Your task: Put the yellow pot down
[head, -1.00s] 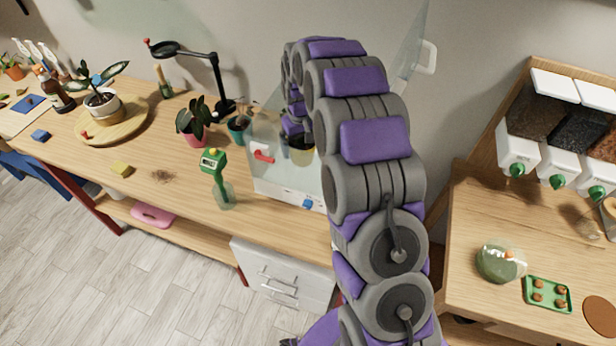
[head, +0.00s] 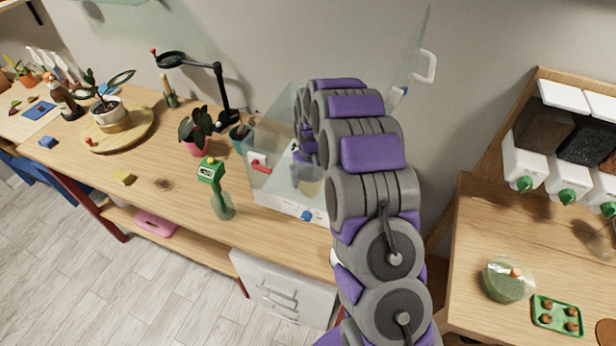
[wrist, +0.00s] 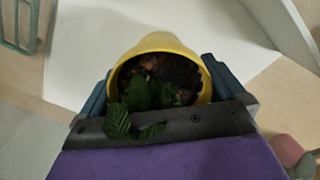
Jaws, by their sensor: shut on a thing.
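The yellow pot (wrist: 188,45) fills the middle of the wrist view, with dark soil and a green leafy plant inside it. My gripper (wrist: 158,88) is shut on it, a dark finger on each side. My arm covers the right part of the case.
The case's clear lid (head: 408,75) stands raised at the back. Dispensers (head: 537,165) stand at right.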

